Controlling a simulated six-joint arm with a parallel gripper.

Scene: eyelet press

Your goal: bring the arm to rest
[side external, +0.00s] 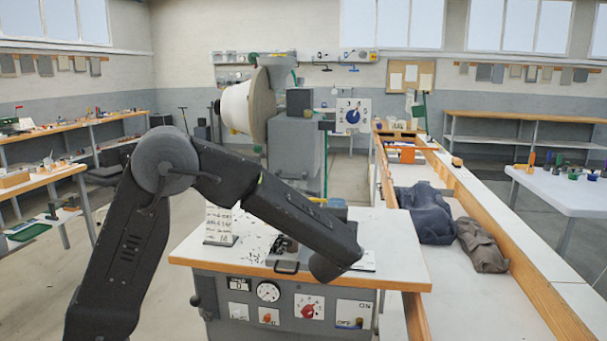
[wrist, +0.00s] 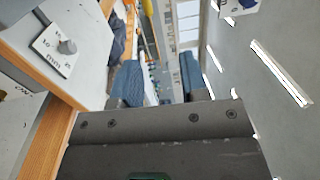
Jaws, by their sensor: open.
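My gripper (wrist: 158,85) shows in the wrist view as two blue-grey fingers standing well apart, open, with nothing between them. In the side external view my dark arm bends over the white top of the press bench (side external: 405,245). Its end hangs over the front right part of that top, and the gripper fingers cannot be made out there. I cannot tell from this view whether the arm touches the bench.
A white card (side external: 220,225) and small dark bits (side external: 257,245) are on the bench top. Its front carries a gauge (side external: 268,291) and a red knob (side external: 309,311). The grey machine (side external: 294,150) stands behind. Cloth bundles (side external: 424,212) lie on the long right-hand bench.

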